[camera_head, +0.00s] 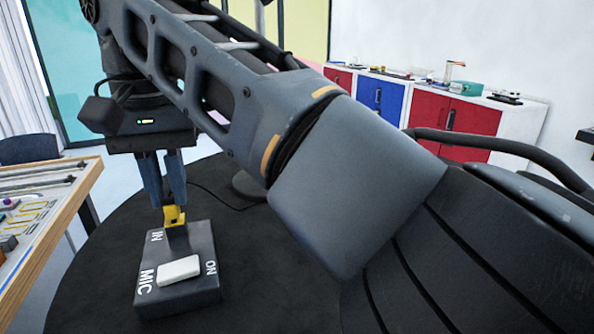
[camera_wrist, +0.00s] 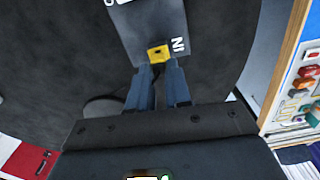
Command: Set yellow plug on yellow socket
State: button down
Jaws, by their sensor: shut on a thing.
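My gripper (camera_head: 173,203) points down at the far end of a dark grey box and is shut on a small yellow plug (camera_head: 175,216). The plug also shows between the fingertips in the wrist view (camera_wrist: 158,53). The box (camera_head: 205,240) is marked MIC, IN and ON; the plug is at its IN end. I cannot make out a separate yellow socket; it may be hidden by the plug or fingers. I cannot tell whether the plug touches the box.
A white rocker switch (camera_head: 178,269) is on the box top. The box stands on a round black table (camera_head: 100,270). A wooden-edged tray of small parts (camera_head: 70,210) is at the left. Red and blue cabinets (camera_head: 380,95) stand behind. My arm covers much of the head view.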

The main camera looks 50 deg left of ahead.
jog(key=shift+s+f, duration=0.1)
jog(key=shift+f, duration=0.2)
dwell(0.5)
jog(key=c, duration=1)
grip_release()
jog(key=shift+s+f, duration=0.1)
jog(key=shift+o, duration=0.5)
jog(key=o, duration=0.4)
